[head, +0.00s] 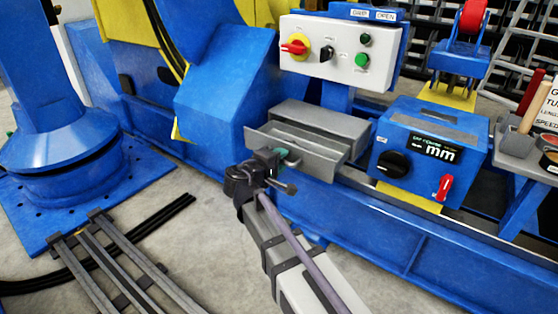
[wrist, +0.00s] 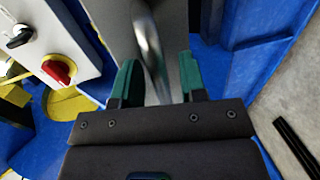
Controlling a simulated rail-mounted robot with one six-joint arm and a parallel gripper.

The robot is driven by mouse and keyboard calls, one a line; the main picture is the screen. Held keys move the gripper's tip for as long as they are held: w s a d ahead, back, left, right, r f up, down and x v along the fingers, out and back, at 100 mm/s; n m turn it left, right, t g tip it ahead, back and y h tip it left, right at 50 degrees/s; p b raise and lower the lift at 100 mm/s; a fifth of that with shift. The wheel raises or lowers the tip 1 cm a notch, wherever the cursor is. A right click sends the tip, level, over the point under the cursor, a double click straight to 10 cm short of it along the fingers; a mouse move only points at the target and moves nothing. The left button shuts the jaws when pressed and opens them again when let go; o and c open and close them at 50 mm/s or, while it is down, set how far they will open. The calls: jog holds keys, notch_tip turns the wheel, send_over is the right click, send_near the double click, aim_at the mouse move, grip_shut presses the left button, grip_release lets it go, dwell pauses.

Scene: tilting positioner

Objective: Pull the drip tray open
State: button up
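The drip tray (head: 296,157) is a grey drawer under a grey housing (head: 325,120) in the head view. It stands partly out of the housing, and a strip of its inside shows. Its handle (wrist: 150,50) is a curved, shiny metal bar in the wrist view. My gripper (head: 283,155) is at the tray's front, with a green fingertip showing there. In the wrist view my gripper (wrist: 160,82) has its green fingers apart, one on each side of the bar, with gaps visible. My gripper hides the handle in the head view.
A control panel (head: 340,50) with a red-yellow knob stands above the tray. A blue box with an "mm" display (head: 428,155) sits to its right. A blue machine body (head: 225,95) is to its left.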

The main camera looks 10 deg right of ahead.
jog(key=p+v, duration=0.2)
jog(key=v, duration=0.8)
jog(key=shift+s+a, duration=0.25)
jog(key=shift+s, duration=0.05)
jog(key=s+d+f+m+g+y+p, duration=0.3)
jog(key=s+f+m+g+y+p, duration=0.15)
jog(key=s+f+g, duration=0.3)
jog(key=s+d+r+m+g+y+p, duration=0.3)
jog(key=s+d+r+m+y+p, duration=0.1)
jog(key=s+d+r+y+p, duration=0.3)
notch_tip(320, 180, up, 37)
jog(key=d+p, duration=0.2)
jog(key=p, duration=3.6)
jog(key=shift+w+f, duration=0.15)
jog(key=shift+w, duration=0.3)
